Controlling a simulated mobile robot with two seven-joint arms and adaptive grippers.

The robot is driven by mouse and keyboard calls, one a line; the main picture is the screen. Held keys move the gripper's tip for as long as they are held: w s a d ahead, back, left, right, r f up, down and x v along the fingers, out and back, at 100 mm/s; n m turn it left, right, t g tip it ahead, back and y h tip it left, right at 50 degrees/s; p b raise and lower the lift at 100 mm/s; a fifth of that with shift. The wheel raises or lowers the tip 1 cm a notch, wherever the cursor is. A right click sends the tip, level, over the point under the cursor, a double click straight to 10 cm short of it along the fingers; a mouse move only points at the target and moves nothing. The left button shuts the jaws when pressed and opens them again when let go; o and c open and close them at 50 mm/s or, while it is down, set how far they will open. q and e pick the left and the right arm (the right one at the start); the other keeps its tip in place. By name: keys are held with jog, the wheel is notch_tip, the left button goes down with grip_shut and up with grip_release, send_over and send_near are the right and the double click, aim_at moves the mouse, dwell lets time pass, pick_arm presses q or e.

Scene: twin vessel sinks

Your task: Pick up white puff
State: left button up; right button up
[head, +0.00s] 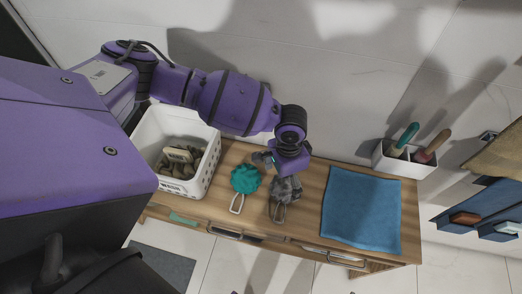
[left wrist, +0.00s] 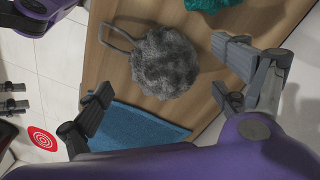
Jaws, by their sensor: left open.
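No clearly white puff shows; the puff at my left gripper looks grey. This fluffy grey puff (head: 287,190) lies on the wooden counter, its loop toward the front edge. In the left wrist view the puff (left wrist: 165,63) shows whole, with its loop at upper left. My left gripper (head: 281,172) is above the puff and hides part of it in the head view. In the left wrist view its fingers (left wrist: 163,88) are spread wide, with the puff in view between them and nothing held.
A teal puff (head: 245,179) lies just left of the grey one. A white basket (head: 203,176) with items stands further left. A blue towel (head: 361,208) lies to the right, and a white holder (head: 405,166) with two handled tools stands at the back right.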

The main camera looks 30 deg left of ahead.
pick_arm(q)
jog(key=f, duration=0.6)
jog(key=shift+w+d, duration=0.2)
jog(key=shift+d, duration=0.1)
jog(key=c, duration=1)
